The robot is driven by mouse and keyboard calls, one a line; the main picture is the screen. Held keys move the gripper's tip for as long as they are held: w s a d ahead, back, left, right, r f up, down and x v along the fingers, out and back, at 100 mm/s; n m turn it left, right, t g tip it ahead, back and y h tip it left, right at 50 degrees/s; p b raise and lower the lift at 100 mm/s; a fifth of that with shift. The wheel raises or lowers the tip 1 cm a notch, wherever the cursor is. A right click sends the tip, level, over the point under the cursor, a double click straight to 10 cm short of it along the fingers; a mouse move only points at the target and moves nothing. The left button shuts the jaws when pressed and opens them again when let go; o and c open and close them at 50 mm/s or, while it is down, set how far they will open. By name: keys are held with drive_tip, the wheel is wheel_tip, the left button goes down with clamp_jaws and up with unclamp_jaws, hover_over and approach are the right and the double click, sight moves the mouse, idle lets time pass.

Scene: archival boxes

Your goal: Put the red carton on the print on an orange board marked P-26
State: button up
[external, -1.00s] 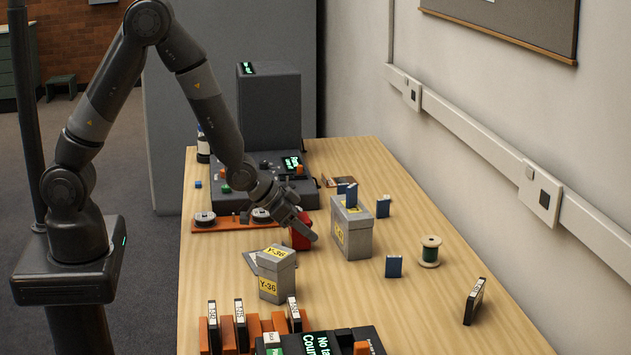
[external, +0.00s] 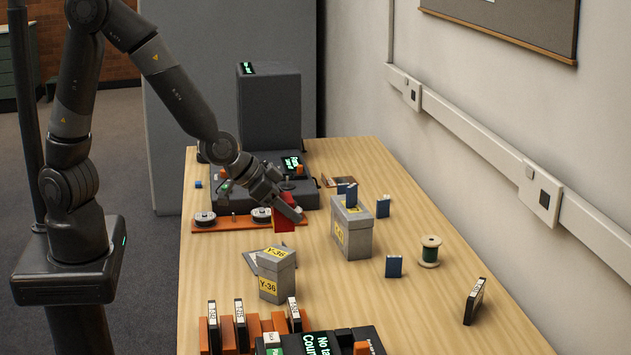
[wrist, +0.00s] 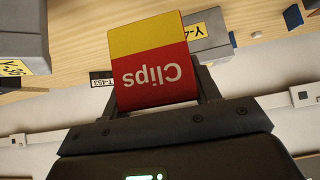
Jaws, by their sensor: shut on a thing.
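The red carton (external: 284,220) is held in my gripper (external: 290,206), tilted and above the table. In the wrist view the carton (wrist: 152,75) shows a yellow band and the word "Clips", upside down, between my two fingers (wrist: 155,95). A small print with a brown-orange look (external: 338,182) lies flat at the back, right of the dark console; its marking is too small to read. I cannot read P-26 on either.
An orange rack with reels (external: 232,223) lies to the left.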

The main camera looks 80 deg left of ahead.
drive_tip(key=shift+s+d+r, duration=0.35)
drive_tip(key=shift+d+r, duration=0.05)
drive_tip(key=shift+d, duration=0.15)
drive_tip(key=shift+s+d+r, duration=0.3)
drive_tip(key=shift+d+r, duration=0.05)
drive_tip(key=shift+d, duration=0.15)
drive_tip(key=w+a+r+n+y, duration=0.1)
drive_tip(key=w+a+r, duration=0.2)
drive_tip(key=w+a, duration=0.75)
drive_tip(key=n+y, duration=0.3)
drive_tip(key=n, duration=0.1)
hover_over(343, 180)
drive_tip(key=shift+g, duration=0.4)
wheel_tip(343, 180, down, 9)
drive_tip(key=shift+d+f, duration=0.1)
drive_tip(key=shift+d, duration=0.05)
drive_tip(key=shift+f+h, duration=0.1)
drive_tip(key=shift+h, duration=0.2)
drive_tip(key=shift+f, duration=2)
